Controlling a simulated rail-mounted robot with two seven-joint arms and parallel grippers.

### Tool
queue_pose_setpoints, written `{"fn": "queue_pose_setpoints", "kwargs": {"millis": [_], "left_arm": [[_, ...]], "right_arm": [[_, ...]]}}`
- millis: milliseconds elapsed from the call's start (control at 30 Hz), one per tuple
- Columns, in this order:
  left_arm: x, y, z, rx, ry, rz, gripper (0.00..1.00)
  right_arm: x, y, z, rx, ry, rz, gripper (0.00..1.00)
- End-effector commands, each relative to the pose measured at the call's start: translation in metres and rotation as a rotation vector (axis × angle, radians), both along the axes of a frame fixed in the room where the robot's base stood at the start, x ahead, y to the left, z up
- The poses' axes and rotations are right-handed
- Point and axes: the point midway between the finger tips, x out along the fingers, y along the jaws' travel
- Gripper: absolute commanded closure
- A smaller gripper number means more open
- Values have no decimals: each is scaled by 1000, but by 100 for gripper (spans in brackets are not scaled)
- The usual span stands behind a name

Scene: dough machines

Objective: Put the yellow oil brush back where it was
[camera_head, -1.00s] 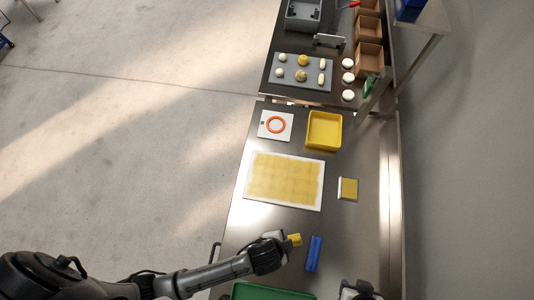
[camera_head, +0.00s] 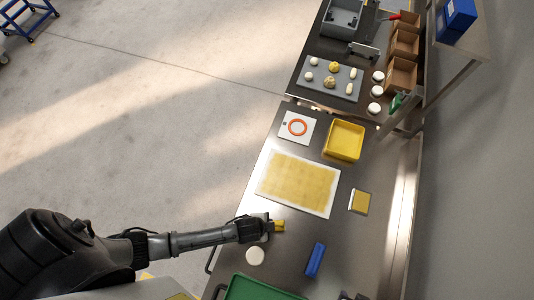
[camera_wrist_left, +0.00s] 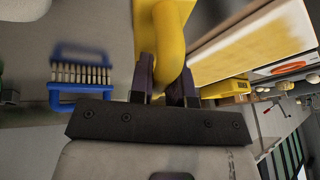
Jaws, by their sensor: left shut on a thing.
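The yellow oil brush (camera_head: 279,226) is held in my left gripper (camera_head: 269,227), over the near part of the steel table. In the left wrist view, the fingers of my left gripper (camera_wrist_left: 163,88) are shut around the curved yellow handle of the brush (camera_wrist_left: 172,45). The brush's bristles are hidden there. A blue brush (camera_head: 315,260) lies on the table to the right of my left gripper. It shows its bristles in the left wrist view (camera_wrist_left: 80,75). Only a dark sliver at the bottom edge may be my right gripper; its jaws cannot be made out.
A white board with a yellow sheet (camera_head: 298,184) lies beyond the gripper. A small square tray (camera_head: 360,200) and a yellow bin (camera_head: 344,141) stand right of it. A white round item (camera_head: 254,256) and a green tray (camera_head: 262,290) are nearer. Table around the blue brush is clear.

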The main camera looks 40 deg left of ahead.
Motion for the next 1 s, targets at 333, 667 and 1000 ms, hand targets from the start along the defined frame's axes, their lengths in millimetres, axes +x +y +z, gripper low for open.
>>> {"fn": "queue_pose_setpoints", "kwargs": {"millis": [333, 667, 1000], "left_arm": [[0, 0, -5, -1, -1, 0, 100], [0, 0, -8, 0, -1, -1, 68], [0, 0, -8, 0, 0, -1, 57]], "right_arm": [[0, 0, 0, 1, 0, -1, 57], [0, 0, -1, 1, 0, -1, 57], [0, -1, -1, -3, 0, 2, 57]]}}
